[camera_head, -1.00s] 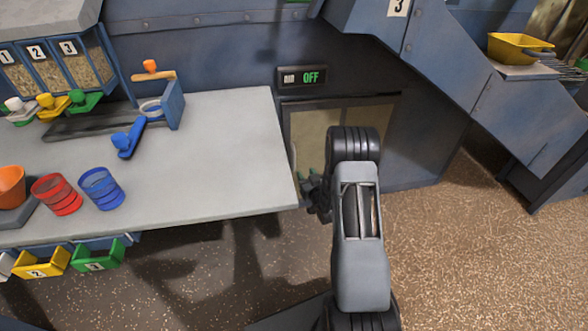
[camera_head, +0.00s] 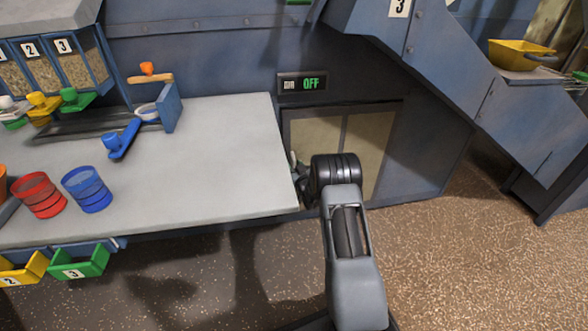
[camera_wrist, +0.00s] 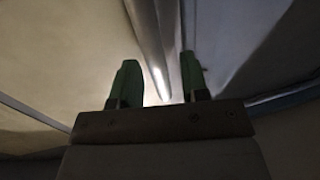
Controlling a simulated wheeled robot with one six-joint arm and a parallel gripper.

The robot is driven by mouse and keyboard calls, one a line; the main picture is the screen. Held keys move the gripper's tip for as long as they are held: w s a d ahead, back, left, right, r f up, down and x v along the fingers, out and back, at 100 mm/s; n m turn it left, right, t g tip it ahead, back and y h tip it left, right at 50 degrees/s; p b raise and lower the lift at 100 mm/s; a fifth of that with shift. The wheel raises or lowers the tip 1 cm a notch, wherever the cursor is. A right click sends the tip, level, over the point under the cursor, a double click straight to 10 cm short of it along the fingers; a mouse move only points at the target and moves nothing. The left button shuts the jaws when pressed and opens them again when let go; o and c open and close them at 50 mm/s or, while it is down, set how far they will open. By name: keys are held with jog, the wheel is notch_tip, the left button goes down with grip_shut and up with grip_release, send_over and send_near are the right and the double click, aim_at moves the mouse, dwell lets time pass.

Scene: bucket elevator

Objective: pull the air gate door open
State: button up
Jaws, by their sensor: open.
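The air gate (camera_head: 368,145) is a pale beige panelled front in a dark frame, low in the blue machine wall under the sign reading OFF. A vertical seam divides it, and my arm covers its lower left part. In the wrist view my gripper (camera_wrist: 158,75) is open, with two green fingers spread apart. A grey metal strip (camera_wrist: 150,35) runs between pale surfaces (camera_wrist: 65,50) and down toward the gap between the fingers. I cannot tell whether the fingers touch anything. In the head view my gripper is mostly hidden behind my wrist, beside the table's right edge.
The grey table (camera_head: 215,150) fills the left, its right edge close to my wrist. On it are a red cup (camera_head: 38,195), a blue cup (camera_head: 87,190) and a blue scoop (camera_head: 121,140). A blue chute (camera_head: 430,40) slopes down at right. Speckled floor is clear at right.

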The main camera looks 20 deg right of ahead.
jog(key=shift+w, duration=0.35)
grip_shut()
dwell(0.4)
